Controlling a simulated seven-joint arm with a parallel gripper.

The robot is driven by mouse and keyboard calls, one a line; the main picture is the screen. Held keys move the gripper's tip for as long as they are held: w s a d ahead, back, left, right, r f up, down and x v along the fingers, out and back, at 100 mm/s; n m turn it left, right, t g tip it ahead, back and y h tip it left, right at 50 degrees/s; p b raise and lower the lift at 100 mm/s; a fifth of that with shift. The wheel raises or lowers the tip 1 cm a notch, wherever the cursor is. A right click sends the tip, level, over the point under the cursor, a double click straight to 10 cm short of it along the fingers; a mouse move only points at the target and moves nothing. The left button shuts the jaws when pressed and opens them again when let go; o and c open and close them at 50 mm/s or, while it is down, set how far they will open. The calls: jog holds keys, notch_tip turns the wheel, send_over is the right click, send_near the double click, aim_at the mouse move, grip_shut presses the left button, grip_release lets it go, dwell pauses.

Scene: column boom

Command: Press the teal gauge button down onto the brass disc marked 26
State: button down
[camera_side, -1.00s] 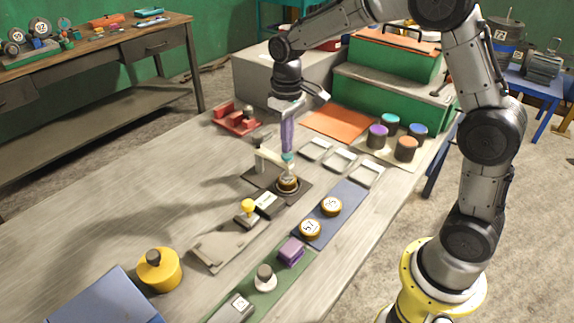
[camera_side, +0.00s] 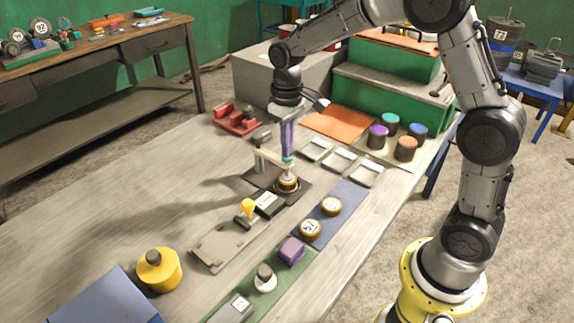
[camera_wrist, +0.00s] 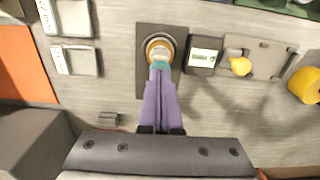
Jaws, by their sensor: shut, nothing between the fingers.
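My gripper (camera_side: 288,152) has purple fingers, shut and pointing down, with nothing held between them. The teal gauge button (camera_side: 288,160) is directly under the fingertips, which appear to touch its top. In the wrist view my gripper (camera_wrist: 160,76) points at the teal button (camera_wrist: 160,65). Below the button a pale round foot stands over a brass disc (camera_side: 288,187) on a dark base plate. The wrist view shows the disc's brass rim (camera_wrist: 150,43) around the foot. The disc's number is covered, and I cannot tell whether the foot touches the disc.
A beige bracket (camera_side: 272,158) stands beside the button. A small readout (camera_side: 266,204) and a yellow-knobbed stamp (camera_side: 247,208) are near the plate. Two brass discs (camera_side: 310,229) lie on a blue mat (camera_side: 345,193). White trays (camera_side: 340,160) stand behind to the right.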

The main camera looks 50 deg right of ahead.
jog(key=shift+f, duration=0.25)
jog(key=shift+r, duration=0.1)
jog(key=shift+r, duration=3.45)
jog(key=shift+r, duration=0.1)
jog(key=s+a+r+t, duration=0.1)
jog(key=s+r+t, duration=0.2)
jog(key=s+r, duration=0.8)
jog(key=s+f+t, duration=0.1)
jog(key=s+f, duration=0.2)
jog(key=s, duration=0.4)
jog(key=s+f+t, duration=0.1)
jog(key=s+f, duration=0.3)
jog(key=s, duration=0.3)
jog(key=shift+a+f+t, duration=0.25)
jog(key=shift+f+t, duration=0.05)
